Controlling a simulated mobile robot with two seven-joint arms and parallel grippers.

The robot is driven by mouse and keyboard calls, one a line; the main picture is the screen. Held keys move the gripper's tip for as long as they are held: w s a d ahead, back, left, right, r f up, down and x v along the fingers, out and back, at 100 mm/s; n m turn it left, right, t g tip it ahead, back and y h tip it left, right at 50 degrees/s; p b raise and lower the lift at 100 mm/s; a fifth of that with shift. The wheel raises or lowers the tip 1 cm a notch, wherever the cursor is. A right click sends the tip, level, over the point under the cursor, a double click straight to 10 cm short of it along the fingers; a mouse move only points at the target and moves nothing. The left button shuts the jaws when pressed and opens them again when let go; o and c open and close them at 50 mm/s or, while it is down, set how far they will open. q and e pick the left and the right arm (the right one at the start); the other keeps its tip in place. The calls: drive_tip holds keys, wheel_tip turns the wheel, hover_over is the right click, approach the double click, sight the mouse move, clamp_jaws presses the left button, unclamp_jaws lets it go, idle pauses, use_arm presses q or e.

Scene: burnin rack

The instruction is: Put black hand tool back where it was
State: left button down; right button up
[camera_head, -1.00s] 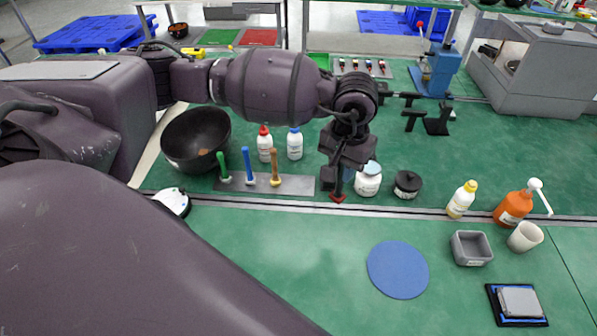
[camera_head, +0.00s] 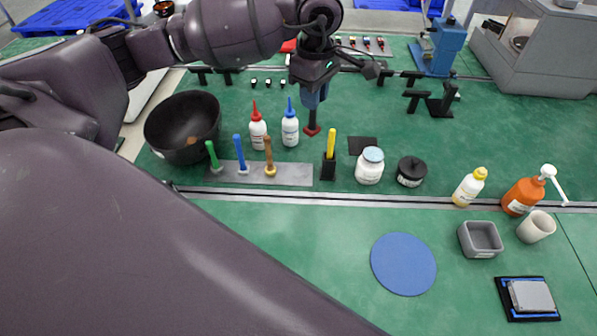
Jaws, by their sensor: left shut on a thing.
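My left gripper (camera_head: 315,72) comes in from the upper left, pointing down over the back half of the green bench. It is shut on a hand tool with a dark shaft (camera_head: 312,116) and a red foot (camera_head: 311,131); a blue part shows between the jaws and the shaft. The tool hangs roughly upright, just right of the blue-capped bottle (camera_head: 290,125) and behind the black holder with a yellow stick (camera_head: 329,158). I cannot tell whether its foot touches the bench. My right gripper is not in view.
A black bowl (camera_head: 182,120), a red-capped bottle (camera_head: 258,130), a grey plate (camera_head: 295,174) with small tools, a white jar (camera_head: 369,166) and a black pot (camera_head: 411,171) stand nearby. A black square (camera_head: 363,146) lies flat. Black stands (camera_head: 443,100) are behind.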

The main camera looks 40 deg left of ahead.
use_arm(q)
drive_tip(key=a+r+n+b, duration=0.15)
drive_tip(key=a+n, duration=0.25)
drive_tip(key=n, duration=0.4)
wheel_tip(320, 180, down, 19)
drive_tip(key=shift+w+f+n, duration=0.15)
drive_tip(key=shift+w+n, duration=0.05)
drive_tip(key=shift+n, duration=0.1)
drive_tip(key=c, duration=1.5)
unclamp_jaws()
drive_tip(key=shift+f, duration=0.1)
drive_tip(key=o, duration=0.5)
drive_tip(key=shift+c, duration=0.2)
wheel_tip(320, 180, up, 12)
drive_tip(key=shift+r, duration=0.25)
